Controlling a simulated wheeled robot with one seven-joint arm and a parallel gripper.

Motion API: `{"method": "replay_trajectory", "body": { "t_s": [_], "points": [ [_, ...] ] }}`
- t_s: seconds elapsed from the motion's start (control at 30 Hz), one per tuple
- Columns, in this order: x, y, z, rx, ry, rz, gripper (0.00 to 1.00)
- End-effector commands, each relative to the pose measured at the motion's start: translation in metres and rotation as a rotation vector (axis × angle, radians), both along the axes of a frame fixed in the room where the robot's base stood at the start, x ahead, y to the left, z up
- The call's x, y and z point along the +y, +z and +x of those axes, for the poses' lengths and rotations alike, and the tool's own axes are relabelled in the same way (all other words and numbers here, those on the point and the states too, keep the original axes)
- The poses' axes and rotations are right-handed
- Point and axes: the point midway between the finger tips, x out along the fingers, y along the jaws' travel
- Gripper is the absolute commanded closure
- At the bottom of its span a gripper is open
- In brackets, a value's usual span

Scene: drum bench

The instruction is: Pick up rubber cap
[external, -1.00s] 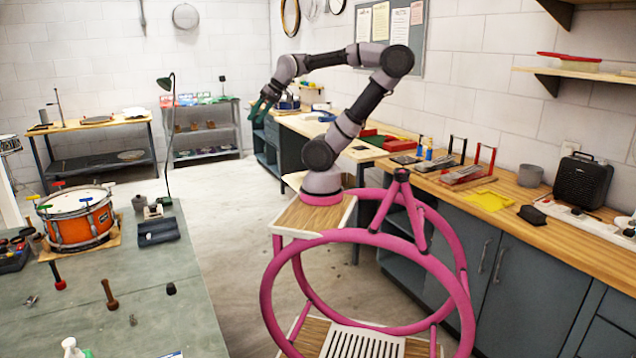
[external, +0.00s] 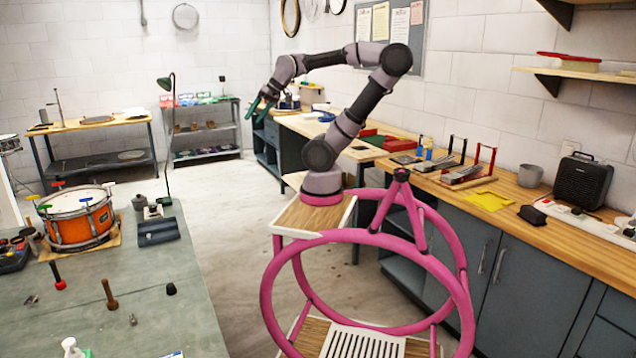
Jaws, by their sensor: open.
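A small black piece (external: 171,288), which looks like the rubber cap, stands on the grey-green bench at the lower left. It is small in this view, so I cannot be sure of its identity. My gripper (external: 258,109) has teal fingers and hangs in the air at the far end of my arm, in front of the back shelves. It is open, with nothing seen between its fingers. It is well apart from the black piece.
The bench (external: 180,325) also holds an orange drum (external: 80,222), a brown mallet (external: 108,294), a red-headed mallet (external: 58,276) and a dark tray (external: 158,231). A wooden counter (external: 470,200) with tools runs along the right wall.

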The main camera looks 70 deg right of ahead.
Motion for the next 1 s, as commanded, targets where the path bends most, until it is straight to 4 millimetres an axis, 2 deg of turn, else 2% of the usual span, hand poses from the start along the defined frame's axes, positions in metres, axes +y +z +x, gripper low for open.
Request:
{"method": "replay_trajectory", "body": {
  "t_s": [0.17,0.27,0.4,0.6,0.8,1.0],
  "points": [
    [0.026,-0.01,0.047,-0.024,0.065,0.005,0.29],
    [0.055,-0.023,0.086,-0.055,0.112,0.01,0.29],
    [0.103,-0.048,0.133,-0.103,0.168,0.015,0.29],
    [0.183,-0.099,0.18,-0.174,0.237,0.01,0.29],
    [0.265,-0.165,0.198,-0.256,0.306,-0.017,0.29],
    [0.34,-0.242,0.185,-0.353,0.39,-0.066,0.29]
  ]
}}
